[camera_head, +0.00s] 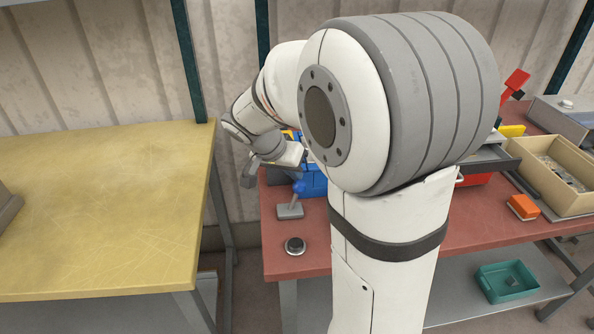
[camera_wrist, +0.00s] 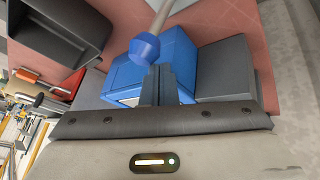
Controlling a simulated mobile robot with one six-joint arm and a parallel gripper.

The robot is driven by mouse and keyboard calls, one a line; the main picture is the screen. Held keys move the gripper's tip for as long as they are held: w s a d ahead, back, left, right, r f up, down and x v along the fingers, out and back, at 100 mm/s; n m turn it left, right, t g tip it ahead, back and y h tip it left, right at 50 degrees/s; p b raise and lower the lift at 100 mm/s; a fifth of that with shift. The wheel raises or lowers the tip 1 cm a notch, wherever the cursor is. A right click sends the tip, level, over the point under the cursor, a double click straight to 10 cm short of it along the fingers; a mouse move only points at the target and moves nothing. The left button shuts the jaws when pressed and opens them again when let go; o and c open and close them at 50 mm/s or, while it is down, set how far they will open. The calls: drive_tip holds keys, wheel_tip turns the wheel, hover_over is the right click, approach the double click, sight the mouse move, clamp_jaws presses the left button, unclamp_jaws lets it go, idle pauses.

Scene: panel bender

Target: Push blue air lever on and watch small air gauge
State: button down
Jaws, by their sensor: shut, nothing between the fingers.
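The blue lever knob (camera_head: 298,186) stands on a short stick above a grey base plate (camera_head: 290,211), near the left end of the red bench. In the wrist view the same blue knob (camera_wrist: 145,50) is on a pale stick, right by my fingertips. My gripper (camera_wrist: 160,72) is shut and empty, its dark fingers pointing at the knob's edge. I cannot tell whether they touch it. A small round dark piece with a metal rim (camera_head: 294,245) lies in front of the lever. I cannot tell if it is the air gauge; no dial is readable.
A blue box (camera_head: 314,184) stands just behind the lever, partly hidden by my arm. A beige bin (camera_head: 553,175), an orange block (camera_head: 523,207) and a teal tray (camera_head: 507,282) are at right. A yellow table (camera_head: 110,200) is at left, across a gap.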

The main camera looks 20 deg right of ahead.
drive_tip(key=shift+s+f, duration=0.15)
drive_tip(key=shift+r+p, duration=0.3)
drive_tip(key=shift+r, duration=0.55)
wheel_tip(320, 180, up, 10)
drive_tip(key=p, duration=0.5)
hover_over(295, 188)
drive_tip(key=shift+f, duration=0.2)
